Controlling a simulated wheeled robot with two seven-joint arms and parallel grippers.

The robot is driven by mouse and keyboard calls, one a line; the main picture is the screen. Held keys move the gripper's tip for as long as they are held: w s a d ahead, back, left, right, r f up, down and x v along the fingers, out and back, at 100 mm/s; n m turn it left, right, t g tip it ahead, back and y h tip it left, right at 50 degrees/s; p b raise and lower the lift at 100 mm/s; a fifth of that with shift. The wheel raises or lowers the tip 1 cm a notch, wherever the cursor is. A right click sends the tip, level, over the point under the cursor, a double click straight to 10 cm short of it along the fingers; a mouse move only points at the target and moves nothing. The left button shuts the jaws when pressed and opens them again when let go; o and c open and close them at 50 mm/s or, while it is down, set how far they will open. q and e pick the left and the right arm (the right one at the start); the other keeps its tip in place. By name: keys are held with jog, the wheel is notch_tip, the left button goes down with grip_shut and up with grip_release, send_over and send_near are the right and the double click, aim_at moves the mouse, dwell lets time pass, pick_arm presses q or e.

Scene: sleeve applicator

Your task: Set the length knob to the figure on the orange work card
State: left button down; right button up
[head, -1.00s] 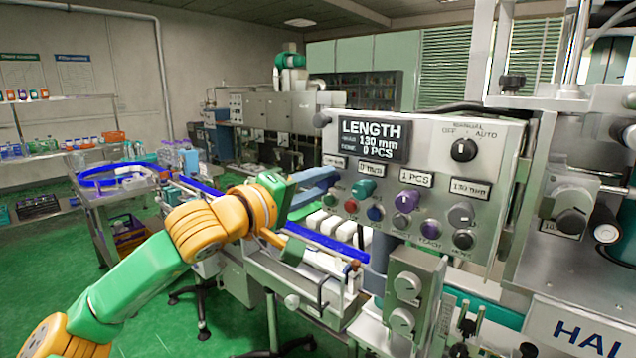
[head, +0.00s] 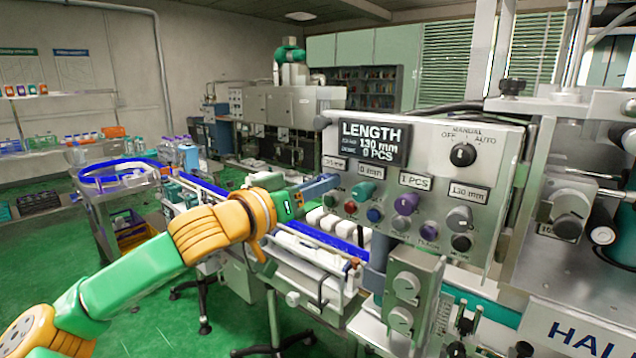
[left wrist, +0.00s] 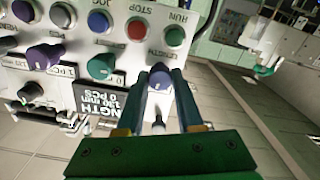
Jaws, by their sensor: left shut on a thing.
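The control panel (head: 425,140) carries a dark display (head: 365,143) reading LENGTH, 130 mm and 0 PCS. My left gripper (head: 332,184) is at the panel's left end, below the leftmost label (head: 335,163), whose figure is too small to read. In the left wrist view the gripper (left wrist: 161,84) is shut on a blue-purple knob (left wrist: 160,70), one finger on each side. The teal knob (head: 362,190), the purple knob (head: 406,203) and the grey knob (head: 458,218) are beside it, untouched. I cannot make out the orange work card. My right gripper is not in view.
Push buttons sit close below the knobs, including a red one (left wrist: 136,29) and a blue one (left wrist: 99,21). A black mode selector (head: 463,154) is at the panel's upper right. A conveyor with white packs (head: 322,222) runs below my left gripper.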

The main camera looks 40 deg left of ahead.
pick_arm(q)
jog(key=shift+r+m+p, duration=0.2)
jog(key=shift+m+p, duration=0.1)
jog(key=shift+m, duration=1.2)
jog(key=c, duration=0.8)
grip_release()
jog(key=shift+o, duration=1.3)
jog(key=shift+f, duration=0.1)
jog(key=s+b, duration=0.6)
jog(key=s, duration=0.1)
jog(key=shift+a, duration=0.25)
